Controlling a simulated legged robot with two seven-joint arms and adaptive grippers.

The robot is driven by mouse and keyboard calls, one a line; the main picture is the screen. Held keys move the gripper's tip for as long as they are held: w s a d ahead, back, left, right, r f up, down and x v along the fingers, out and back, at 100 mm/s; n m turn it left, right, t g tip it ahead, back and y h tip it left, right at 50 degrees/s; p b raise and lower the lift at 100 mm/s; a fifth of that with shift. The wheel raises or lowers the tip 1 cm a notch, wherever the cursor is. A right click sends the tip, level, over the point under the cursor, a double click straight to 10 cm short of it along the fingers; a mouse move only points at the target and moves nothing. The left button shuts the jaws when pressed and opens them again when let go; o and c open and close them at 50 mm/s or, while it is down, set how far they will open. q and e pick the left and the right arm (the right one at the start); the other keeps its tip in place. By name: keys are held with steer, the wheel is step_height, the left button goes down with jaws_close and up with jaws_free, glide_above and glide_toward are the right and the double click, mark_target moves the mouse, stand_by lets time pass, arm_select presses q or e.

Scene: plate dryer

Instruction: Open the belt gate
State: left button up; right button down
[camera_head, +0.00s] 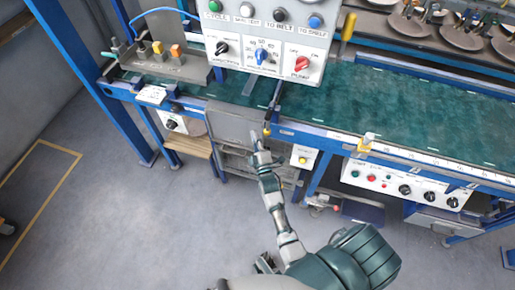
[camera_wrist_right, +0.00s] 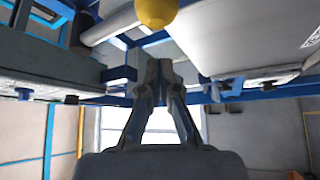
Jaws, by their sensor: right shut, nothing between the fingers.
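A grey panel (camera_head: 232,124), which looks like the belt gate, hangs at the front edge of the green conveyor belt in the head view. A dark lever (camera_head: 273,104) runs down at its right side and ends in a yellow knob (camera_head: 267,131). The yellow knob also shows large at the top of the right wrist view (camera_wrist_right: 155,12). My right gripper (camera_head: 257,142) is just below the knob, beside the panel's lower right. In the right wrist view its fingertips (camera_wrist_right: 160,68) are together and empty, apart from the knob. My left gripper is not in view.
A control box (camera_head: 262,50) with buttons and knobs hangs above the belt. The green belt (camera_head: 390,105) runs to the right, with a lower control panel (camera_head: 405,185) below its front rail. A blue frame post (camera_head: 90,75) stands at left. The grey floor (camera_head: 130,220) is open.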

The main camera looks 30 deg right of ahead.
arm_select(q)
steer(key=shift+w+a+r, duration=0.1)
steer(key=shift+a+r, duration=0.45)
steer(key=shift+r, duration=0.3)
arm_select(e)
steer(key=d, duration=0.1)
steer(key=d+f, duration=0.1)
steer(key=shift+s+d, duration=0.1)
steer(key=shift+d, duration=0.25)
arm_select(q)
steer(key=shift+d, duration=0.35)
arm_select(e)
steer(key=shift+d, duration=0.25)
